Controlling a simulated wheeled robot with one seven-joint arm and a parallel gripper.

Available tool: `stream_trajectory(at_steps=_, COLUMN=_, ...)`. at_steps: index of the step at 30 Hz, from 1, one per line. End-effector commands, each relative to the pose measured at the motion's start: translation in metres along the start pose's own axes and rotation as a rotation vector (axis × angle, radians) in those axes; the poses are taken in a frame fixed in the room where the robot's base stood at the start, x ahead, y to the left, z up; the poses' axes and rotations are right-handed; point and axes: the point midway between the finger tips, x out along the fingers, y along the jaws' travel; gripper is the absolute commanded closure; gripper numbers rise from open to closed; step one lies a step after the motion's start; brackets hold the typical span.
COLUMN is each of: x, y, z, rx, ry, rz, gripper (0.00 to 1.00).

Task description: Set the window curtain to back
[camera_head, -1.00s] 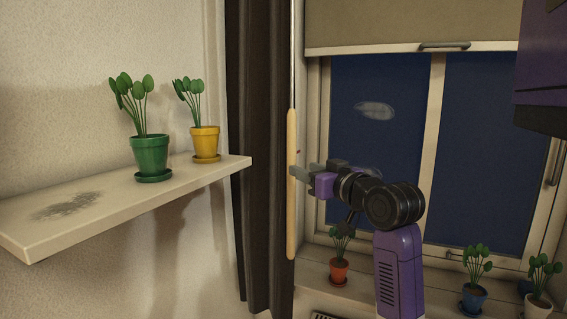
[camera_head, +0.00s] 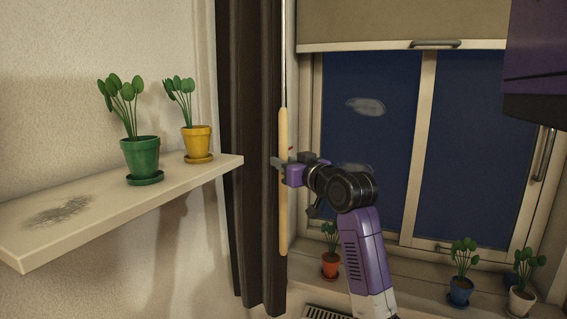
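The dark curtain (camera_head: 250,130) hangs in a gathered, narrow bundle to the left of the window. A thin rod with a long pale wooden handle (camera_head: 283,215) hangs upright along the curtain's right edge. My gripper (camera_head: 279,166) is at the handle's middle height, coming from the right. Its fingertips overlap the handle in the picture and reach a little past its left side. I cannot tell whether the fingers are closed on the handle or only around or beside it.
A wall shelf (camera_head: 110,215) juts out left of the curtain, with a green-potted plant (camera_head: 140,158) and a yellow-potted plant (camera_head: 197,143). A roller blind (camera_head: 400,22) is partly down over the window (camera_head: 460,150). Red (camera_head: 331,264), blue (camera_head: 461,290) and white (camera_head: 521,300) plant pots line the sill.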

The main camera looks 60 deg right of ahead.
Motion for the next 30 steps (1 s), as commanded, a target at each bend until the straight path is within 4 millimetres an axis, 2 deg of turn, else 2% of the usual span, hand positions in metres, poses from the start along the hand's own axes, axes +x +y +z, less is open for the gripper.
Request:
stream_trajectory(at_steps=1, x=-0.0001, y=0.0000, z=0.0000, rx=0.000, ry=0.000, rz=0.000, gripper=0.89)
stream_trajectory(at_steps=3, x=-0.0001, y=0.0000, z=0.0000, rx=0.000, ry=0.000, rz=0.000, gripper=1.00)
stream_trajectory(at_steps=30, x=-0.0002, y=-0.0001, z=0.0000, rx=0.001, ry=0.000, rz=0.000, gripper=1.00)
